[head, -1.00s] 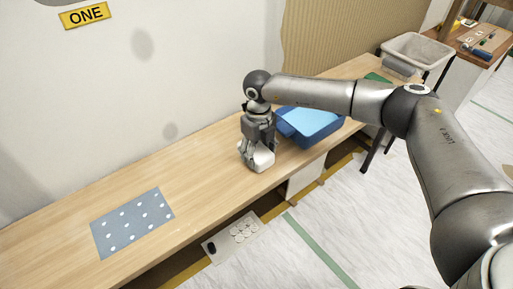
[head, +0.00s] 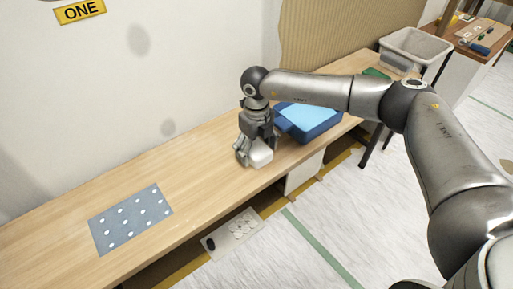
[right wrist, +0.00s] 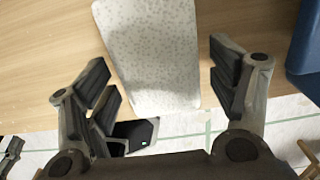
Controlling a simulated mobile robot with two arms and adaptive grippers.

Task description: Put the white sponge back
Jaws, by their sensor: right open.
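The white sponge (head: 260,155) lies on the wooden bench near its front edge. In the right wrist view the sponge (right wrist: 152,55) is a pale speckled block that reaches from the top of the picture down between the fingers. My right gripper (head: 247,157) is low over the bench at the sponge. In the right wrist view its fingers (right wrist: 163,95) are spread wide, with a gap on each side of the sponge. Part of the sponge is hidden behind the gripper in the head view. My left gripper is not in view.
A blue bin (head: 309,122) stands just right of the gripper. A blue-grey sheet with white dots (head: 131,216) lies on the left of the bench (head: 190,165). A grey tub (head: 416,46) stands at the far right. A white wall runs behind the bench.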

